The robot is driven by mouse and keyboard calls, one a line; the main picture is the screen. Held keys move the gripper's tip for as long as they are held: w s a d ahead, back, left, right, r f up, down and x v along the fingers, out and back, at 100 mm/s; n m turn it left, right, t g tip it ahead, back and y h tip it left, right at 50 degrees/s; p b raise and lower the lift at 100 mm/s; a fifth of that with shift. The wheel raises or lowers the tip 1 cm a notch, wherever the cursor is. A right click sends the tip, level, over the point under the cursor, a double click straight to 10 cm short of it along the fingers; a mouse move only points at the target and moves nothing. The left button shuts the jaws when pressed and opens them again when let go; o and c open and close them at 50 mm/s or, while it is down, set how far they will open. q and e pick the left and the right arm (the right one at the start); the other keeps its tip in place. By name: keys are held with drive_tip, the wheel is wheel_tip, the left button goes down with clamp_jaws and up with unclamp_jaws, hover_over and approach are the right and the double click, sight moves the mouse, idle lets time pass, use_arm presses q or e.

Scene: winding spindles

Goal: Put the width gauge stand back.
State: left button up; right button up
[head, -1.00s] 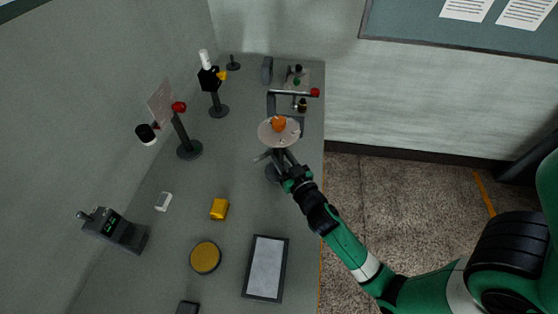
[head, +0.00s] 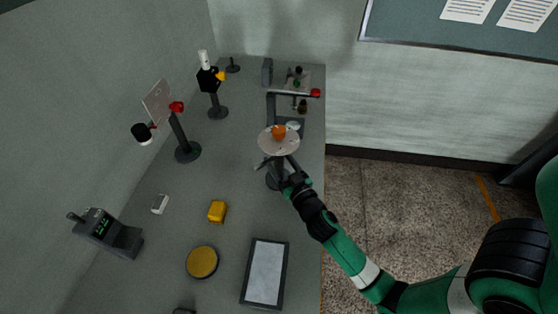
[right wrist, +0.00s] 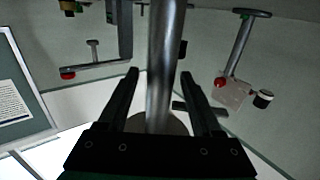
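Several stands are in the head view, and I cannot tell for certain which is the width gauge stand. One post stand carries a pale round plate (head: 268,143) with an orange piece (head: 278,132) on it. My right gripper (head: 283,166) is at this post, below the plate. In the right wrist view, its fingers (right wrist: 157,72) are apart on either side of the metal post (right wrist: 164,40), with a visible gap on the left. Another stand (head: 181,132) has a red knob, a clear plate and a black-and-white cylinder. My left gripper is not in view.
A stand with a horizontal red-tipped bar (head: 292,94) is close behind the plate. A black-and-white device stand (head: 214,95) is farther left. A yellow block (head: 217,211), a yellow disc (head: 202,262), a tablet (head: 265,273) and a grey meter (head: 105,232) occupy the front.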

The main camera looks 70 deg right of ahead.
drive_tip(key=shift+r, duration=0.1)
drive_tip(key=b+v, duration=0.3)
drive_tip(key=v, duration=0.9)
drive_tip(key=shift+r, duration=0.1)
